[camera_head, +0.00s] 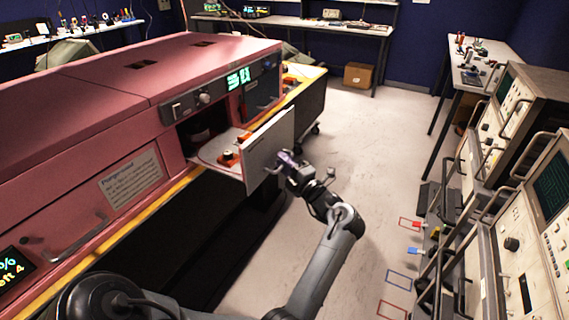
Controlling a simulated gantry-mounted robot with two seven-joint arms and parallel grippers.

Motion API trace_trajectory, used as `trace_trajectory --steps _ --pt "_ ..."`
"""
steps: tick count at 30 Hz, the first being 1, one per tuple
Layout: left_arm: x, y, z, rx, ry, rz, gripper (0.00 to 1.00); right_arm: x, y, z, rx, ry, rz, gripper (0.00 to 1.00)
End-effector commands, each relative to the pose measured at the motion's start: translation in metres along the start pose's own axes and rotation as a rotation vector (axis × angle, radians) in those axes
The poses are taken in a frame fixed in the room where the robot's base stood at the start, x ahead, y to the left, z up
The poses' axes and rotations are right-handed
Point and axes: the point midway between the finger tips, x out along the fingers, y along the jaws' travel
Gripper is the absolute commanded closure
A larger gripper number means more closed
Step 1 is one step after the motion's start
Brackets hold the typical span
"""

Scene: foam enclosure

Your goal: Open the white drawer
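The white drawer (268,149) sticks out of the red cabinet (215,72), pulled open. Its pale front panel stands apart from the cabinet face. Orange and dark items (229,157) lie inside on a light drawer floor. My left gripper (284,162) is at the outer face of the drawer front, close by its handle (269,171). The fingers are small and partly overlapped, so I cannot tell whether they are closed around the handle. My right gripper is not in view.
A yellow edge strip (130,222) runs along the cabinet front. Bare pale floor (360,155) lies right of the drawer. Instrument racks with protruding handles (505,215) stand on the right. A cardboard box (358,76) sits under the back table.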

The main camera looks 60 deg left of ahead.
Motion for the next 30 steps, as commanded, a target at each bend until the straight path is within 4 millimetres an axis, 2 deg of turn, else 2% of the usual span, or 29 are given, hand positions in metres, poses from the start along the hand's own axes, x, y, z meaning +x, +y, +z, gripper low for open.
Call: trace_trajectory --steps 8,22,30 --pt "-0.008 0.000 0.001 0.000 -0.002 -0.001 0.77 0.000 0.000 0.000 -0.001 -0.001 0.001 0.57" --pt "-0.082 0.000 0.000 0.000 -0.002 -0.002 0.77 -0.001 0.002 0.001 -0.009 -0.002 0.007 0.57" --pt "-0.105 0.000 0.000 -0.001 0.000 0.000 0.77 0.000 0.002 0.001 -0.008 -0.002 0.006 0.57"
